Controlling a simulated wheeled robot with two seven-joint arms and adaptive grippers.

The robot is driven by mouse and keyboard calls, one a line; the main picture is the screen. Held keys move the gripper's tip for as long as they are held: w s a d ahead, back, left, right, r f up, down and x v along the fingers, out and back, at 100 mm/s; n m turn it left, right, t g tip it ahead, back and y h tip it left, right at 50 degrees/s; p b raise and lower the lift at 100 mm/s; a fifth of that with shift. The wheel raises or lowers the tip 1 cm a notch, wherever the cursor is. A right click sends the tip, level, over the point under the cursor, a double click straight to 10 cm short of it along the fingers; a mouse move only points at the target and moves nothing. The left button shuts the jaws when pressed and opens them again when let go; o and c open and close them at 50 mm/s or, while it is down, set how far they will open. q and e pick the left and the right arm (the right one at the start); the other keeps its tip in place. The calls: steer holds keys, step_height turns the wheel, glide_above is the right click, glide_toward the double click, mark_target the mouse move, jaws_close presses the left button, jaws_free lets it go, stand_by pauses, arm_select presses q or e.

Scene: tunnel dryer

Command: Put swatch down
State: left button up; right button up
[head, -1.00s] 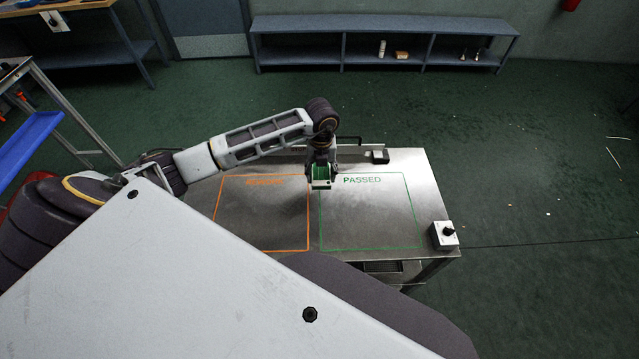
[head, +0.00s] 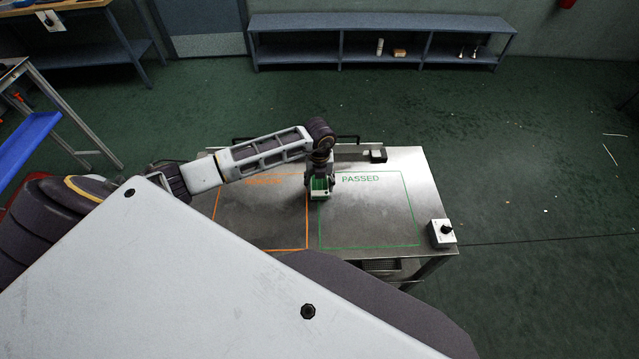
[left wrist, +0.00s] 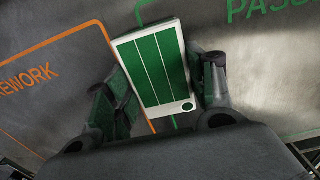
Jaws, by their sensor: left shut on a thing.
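The swatch (left wrist: 152,68) is a white-edged block with a green striped face and a dark green dot. My left gripper (left wrist: 160,88) is shut on it, one finger on each side. In the head view the left gripper (head: 320,184) holds the swatch (head: 319,196) near the left edge of the green PASSED outline (head: 372,246), beside the orange rework outline (head: 260,250). In the left wrist view the swatch overlaps the green line. Whether it touches the table cannot be told. My right gripper is not in view.
The metal table (head: 425,185) has a small box with a black knob (head: 441,234) at its right corner and a small dark-topped block (head: 378,156) at the back. Most of the PASSED area is bare. A long low shelf (head: 380,40) stands against the far wall.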

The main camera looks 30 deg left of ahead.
mark_target(319, 183)
arm_select(q)
steer(key=shift+f, duration=0.35)
steer(key=shift+f, duration=0.1)
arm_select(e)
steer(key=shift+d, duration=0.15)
arm_select(q)
steer(key=o, duration=1.1)
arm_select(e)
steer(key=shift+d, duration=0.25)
arm_select(q)
steer(key=shift+r, duration=0.5)
step_height(319, 183, up, 11)
steer(key=b, duration=0.1)
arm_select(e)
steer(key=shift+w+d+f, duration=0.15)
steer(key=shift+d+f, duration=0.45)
